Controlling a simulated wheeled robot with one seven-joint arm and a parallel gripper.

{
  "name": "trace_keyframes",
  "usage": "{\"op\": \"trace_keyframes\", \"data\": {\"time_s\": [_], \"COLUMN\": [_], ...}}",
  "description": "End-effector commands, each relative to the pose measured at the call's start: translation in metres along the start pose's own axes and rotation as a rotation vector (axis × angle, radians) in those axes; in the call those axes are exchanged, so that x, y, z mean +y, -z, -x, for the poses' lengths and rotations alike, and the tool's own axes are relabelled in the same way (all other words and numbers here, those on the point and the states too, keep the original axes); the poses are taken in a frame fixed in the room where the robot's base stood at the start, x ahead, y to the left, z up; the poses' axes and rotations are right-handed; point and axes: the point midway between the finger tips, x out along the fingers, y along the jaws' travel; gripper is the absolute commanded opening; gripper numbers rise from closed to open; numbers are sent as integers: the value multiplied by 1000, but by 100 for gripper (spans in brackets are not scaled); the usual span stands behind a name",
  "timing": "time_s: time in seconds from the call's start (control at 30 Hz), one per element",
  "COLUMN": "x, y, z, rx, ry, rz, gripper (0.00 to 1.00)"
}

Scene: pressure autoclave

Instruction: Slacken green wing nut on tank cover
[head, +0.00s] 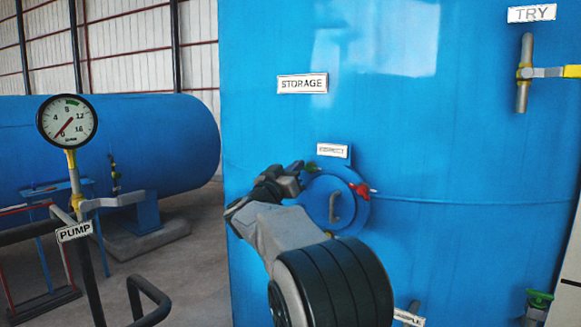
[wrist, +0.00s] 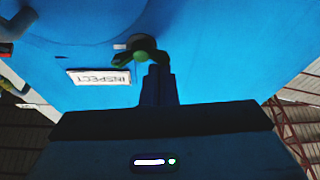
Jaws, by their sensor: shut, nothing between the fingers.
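The round blue tank cover (head: 343,213) with a grey handle sits on the tall blue tank. The green wing nut (head: 311,167) is at the cover's upper left edge, partly beside my gripper. In the wrist view the green wing nut (wrist: 141,56) shows dark wings and a lit green middle. My gripper (head: 294,169) is shut and empty, with its fingertips close to the nut. In the wrist view the closed fingers of my gripper (wrist: 158,72) point at the nut from just below; I cannot tell whether they touch it.
A red wing nut (head: 361,190) is on the cover's right edge. The INSPECT label (head: 332,151) is just above the cover. A pressure gauge (head: 67,121) on the PUMP post stands left. A TRY valve (head: 525,73) is at upper right. A green-handled valve (head: 539,298) is at lower right.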

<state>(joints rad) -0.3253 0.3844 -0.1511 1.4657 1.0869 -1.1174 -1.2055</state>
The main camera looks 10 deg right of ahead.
Motion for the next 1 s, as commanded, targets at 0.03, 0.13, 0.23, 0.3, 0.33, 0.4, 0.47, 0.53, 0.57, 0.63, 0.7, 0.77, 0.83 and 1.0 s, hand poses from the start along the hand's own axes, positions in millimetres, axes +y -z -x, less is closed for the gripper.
{"op": "trace_keyframes", "data": {"time_s": [0.03, 0.13, 0.23, 0.3, 0.33, 0.4, 0.47, 0.53, 0.57, 0.63, 0.7, 0.77, 0.83, 1.0], "x": [1, 1, 1, 0, 0, 0, 0, 0, 0, 0, 1, 1, 1, 2], "y": [-2, -5, -6, -8, -8, -9, -10, -10, -10, -11, -12, -13, -14, -14], "z": [-1, -1, -1, 0, 0, 0, 0, 0, 0, 1, 1, 1, 1, 2], "rx": [-3, -4, -4, -5, -5, -5, -5, -5, -5, -5, -4, -4, -4, -3], "ry": [-1, -3, -4, -3, -3, -3, -4, -4, -4, -5, -5, -5, -5, -6], "rz": [3, 3, 3, 3, 3, 3, 3, 4, 4, 4, 4, 4, 4, 3], "gripper": [0, 0, 0, 0, 0, 0, 0, 0, 0, 0, 0, 0, 0, 0]}}
